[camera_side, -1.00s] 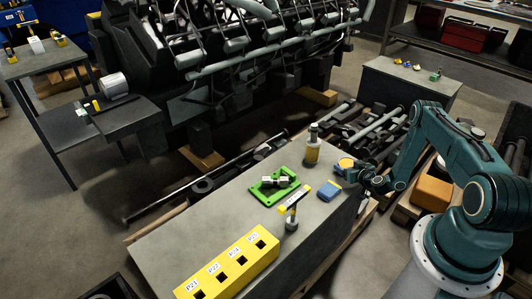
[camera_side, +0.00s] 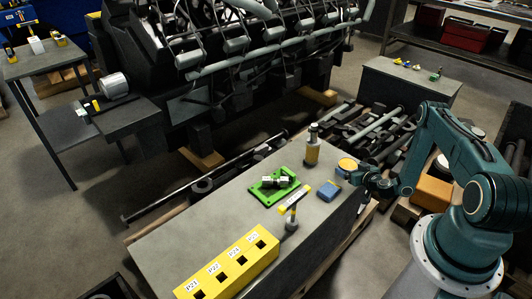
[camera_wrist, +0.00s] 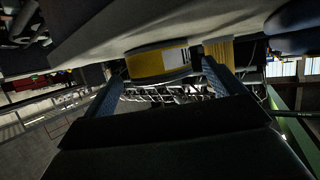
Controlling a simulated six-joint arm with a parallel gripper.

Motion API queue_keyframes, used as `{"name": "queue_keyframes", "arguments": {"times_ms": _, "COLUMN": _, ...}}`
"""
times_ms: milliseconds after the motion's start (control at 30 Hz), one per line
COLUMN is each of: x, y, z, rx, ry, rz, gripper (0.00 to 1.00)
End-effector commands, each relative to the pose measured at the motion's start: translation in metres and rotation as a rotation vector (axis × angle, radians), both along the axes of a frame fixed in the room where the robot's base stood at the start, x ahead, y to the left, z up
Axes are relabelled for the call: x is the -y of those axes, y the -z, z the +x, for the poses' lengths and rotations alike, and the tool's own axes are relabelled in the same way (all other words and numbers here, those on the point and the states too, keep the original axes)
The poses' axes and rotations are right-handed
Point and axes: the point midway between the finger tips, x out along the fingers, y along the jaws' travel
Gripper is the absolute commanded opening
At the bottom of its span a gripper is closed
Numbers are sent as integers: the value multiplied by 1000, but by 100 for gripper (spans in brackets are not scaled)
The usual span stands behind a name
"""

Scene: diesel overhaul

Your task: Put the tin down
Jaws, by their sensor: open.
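The tin (camera_side: 347,164) is round with a yellow-orange top and stands near the right edge of the grey bench, beside a blue block (camera_side: 330,190). My gripper (camera_side: 353,177) is at the tin's near right side. In the wrist view, which is upside down, the tin (camera_wrist: 158,62) shows its yellow side and a pale label. It appears to rest on the bench surface. My gripper (camera_wrist: 163,73) is open there, with one finger to each side of the tin. Whether the fingertips touch it is hard to tell.
A green fixture (camera_side: 274,187), a T-shaped stand (camera_side: 292,208) and a yellow block with labelled square holes (camera_side: 238,262) are on the bench (camera_side: 190,225). The bench's left part is clear.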

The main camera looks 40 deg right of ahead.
Motion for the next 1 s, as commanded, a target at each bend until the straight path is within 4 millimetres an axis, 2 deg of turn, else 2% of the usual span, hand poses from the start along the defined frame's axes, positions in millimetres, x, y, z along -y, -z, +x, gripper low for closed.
{"name": "queue_keyframes", "arguments": {"times_ms": 500, "x": -17, "y": -15, "z": -33, "rx": -1, "ry": 1, "rz": 3, "gripper": 93}}
{"name": "queue_keyframes", "arguments": {"times_ms": 1000, "x": -19, "y": -17, "z": -38, "rx": 0, "ry": 0, "rz": 1, "gripper": 93}}
